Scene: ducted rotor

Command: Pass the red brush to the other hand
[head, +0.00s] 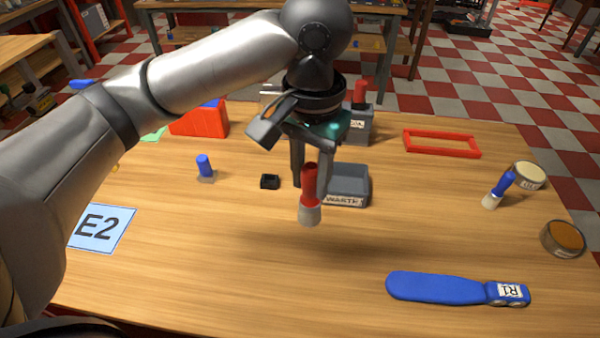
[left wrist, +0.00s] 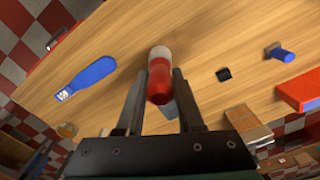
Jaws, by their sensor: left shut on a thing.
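The red brush (head: 309,187) has a red handle and a pale bristle end that points down. My left gripper (head: 308,178) is shut on its handle and holds it upright above the middle of the table. In the left wrist view the red brush (left wrist: 160,82) sits between the two fingers of the left gripper (left wrist: 160,84), its pale end pointing away from the camera. My right gripper is not in view.
An E2 card (head: 101,229) lies at left. The front middle is clear.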

